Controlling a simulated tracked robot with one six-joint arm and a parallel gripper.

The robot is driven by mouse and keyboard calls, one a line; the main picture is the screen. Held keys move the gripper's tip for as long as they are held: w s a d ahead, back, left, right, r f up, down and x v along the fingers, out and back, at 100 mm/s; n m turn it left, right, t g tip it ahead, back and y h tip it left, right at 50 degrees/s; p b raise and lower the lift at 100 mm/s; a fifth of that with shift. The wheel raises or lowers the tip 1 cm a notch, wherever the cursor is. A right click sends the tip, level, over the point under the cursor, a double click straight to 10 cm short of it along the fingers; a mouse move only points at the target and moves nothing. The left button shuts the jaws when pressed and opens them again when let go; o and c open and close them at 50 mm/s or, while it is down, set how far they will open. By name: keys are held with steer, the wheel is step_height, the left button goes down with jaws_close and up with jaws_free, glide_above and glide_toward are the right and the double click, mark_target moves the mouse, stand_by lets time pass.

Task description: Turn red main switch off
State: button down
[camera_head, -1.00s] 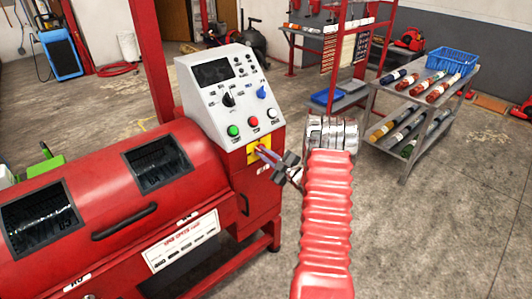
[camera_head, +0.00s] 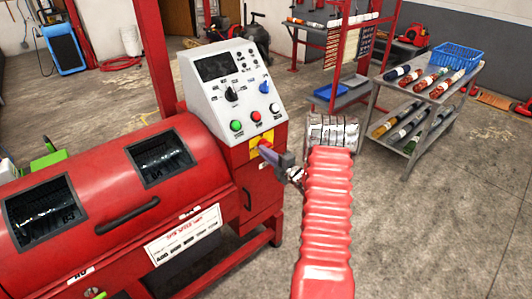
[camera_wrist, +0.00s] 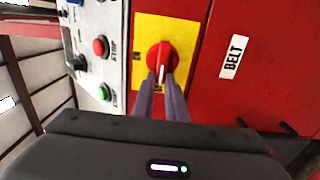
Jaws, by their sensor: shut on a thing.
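The red main switch (camera_wrist: 161,58) is a round red knob on a yellow plate (camera_wrist: 142,32), on the red front of the machine. In the wrist view a pale mark on the knob runs up and down the picture. My gripper (camera_wrist: 161,80) reaches the knob with both grey fingers, one on each side of its handle, and is shut on it. In the head view my gripper (camera_head: 268,151) meets the yellow plate (camera_head: 254,151) below the control panel, and its fingers mostly hide the knob.
The white control panel (camera_head: 205,91) above carries a green button (camera_head: 236,126), a red button (camera_head: 255,115) and other knobs. A "BELT" label (camera_wrist: 233,57) is beside the switch. A shelf cart (camera_head: 452,98) stands at the right; the floor between is clear.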

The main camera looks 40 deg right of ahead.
steer(key=shift+a+f, duration=0.25)
steer(key=shift+f, duration=0.05)
steer(key=c, duration=2.1)
jaws_free()
steer(key=o, duration=0.3)
steer(key=shift+d+r, duration=0.1)
steer(key=shift+r, duration=0.05)
steer(key=shift+o, duration=0.2)
steer(key=shift+s, duration=0.1)
steer(key=s, duration=1.3)
steer(key=shift+s+d, duration=0.2)
steer(key=shift+s, duration=0.15)
